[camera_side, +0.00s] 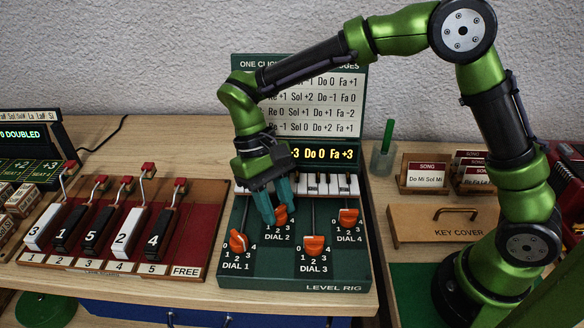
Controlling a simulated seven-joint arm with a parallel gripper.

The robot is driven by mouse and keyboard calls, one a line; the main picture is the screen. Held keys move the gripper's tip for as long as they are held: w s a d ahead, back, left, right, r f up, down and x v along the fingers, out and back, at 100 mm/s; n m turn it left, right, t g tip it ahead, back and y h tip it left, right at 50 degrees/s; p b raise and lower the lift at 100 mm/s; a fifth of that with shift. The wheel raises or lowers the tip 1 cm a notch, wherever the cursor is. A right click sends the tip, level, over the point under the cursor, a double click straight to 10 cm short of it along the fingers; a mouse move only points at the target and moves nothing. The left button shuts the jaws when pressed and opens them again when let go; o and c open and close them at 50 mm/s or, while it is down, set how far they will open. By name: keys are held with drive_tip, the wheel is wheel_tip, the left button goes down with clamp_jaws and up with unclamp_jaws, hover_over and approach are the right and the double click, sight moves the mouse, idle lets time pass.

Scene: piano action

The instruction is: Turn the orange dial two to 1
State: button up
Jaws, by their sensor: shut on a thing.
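The orange dial two (281,215) sits on the green level rig (340,276), above its DIAL 2 label, and is partly hidden by my gripper. My gripper (274,212) reaches down from above with its teal fingers shut on dial two. The number that dial two points to cannot be made out. Orange dial one (238,241) is at the front left, dial three (314,246) at the front middle and dial four (348,217) at the right of the rig.
Small piano keys (325,184) and a yellow-lettered display (325,154) stand behind the dials. A red rack (190,262) of numbered black and white keys is to the left. A wooden key cover (445,222), song cards (427,173) and a pen cup (383,158) are to the right.

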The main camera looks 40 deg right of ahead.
idle(0.4)
drive_tip(key=o, duration=1)
drive_tip(key=shift+o, duration=0.2)
